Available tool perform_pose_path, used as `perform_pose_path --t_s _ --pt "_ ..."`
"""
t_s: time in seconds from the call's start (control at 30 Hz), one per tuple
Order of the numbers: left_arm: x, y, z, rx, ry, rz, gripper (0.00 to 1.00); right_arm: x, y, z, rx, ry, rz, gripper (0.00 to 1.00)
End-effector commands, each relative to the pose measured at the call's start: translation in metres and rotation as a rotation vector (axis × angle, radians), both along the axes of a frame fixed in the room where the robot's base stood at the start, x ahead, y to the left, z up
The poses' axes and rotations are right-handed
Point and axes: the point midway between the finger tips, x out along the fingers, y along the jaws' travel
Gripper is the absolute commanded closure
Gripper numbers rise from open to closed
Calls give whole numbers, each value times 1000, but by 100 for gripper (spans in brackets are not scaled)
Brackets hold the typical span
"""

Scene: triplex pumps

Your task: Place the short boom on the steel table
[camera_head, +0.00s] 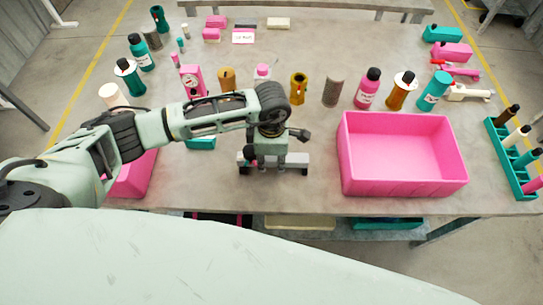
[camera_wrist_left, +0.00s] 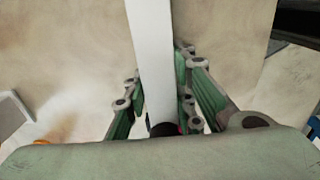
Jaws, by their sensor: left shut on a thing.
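The short boom (camera_head: 296,164) is a pale grey bar lying crosswise near the front edge of the steel table (camera_head: 320,200). My left gripper (camera_head: 268,160) points down over it and is shut on it, hiding its middle. In the left wrist view the boom (camera_wrist_left: 150,50) runs as a white strip between the green fingers of the left gripper (camera_wrist_left: 157,95), with a dark and red end near the palm. I cannot tell whether the boom touches the table top. My right gripper is not in view.
A large pink bin (camera_head: 400,185) stands right of the boom. A pink container (camera_head: 132,180) is partly under my left arm. Several bottles and cylinders line the table behind, including a pink bottle (camera_head: 368,90). A teal rack (camera_head: 510,160) stands at the right edge.

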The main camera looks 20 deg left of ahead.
Motion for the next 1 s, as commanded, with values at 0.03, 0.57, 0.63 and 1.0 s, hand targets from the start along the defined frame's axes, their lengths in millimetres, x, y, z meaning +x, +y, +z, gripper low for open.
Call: perform_pose_path --t_s 0.03,0.57,0.63,1.0 --pt "1 0 1 -1 -3 0 100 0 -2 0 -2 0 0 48" --pt "1 0 -2 0 -1 0 57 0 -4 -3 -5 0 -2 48" --pt "1 0 -2 0 -1 0 57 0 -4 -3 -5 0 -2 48" --pt "2 0 10 -1 -5 0 57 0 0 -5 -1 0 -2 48"
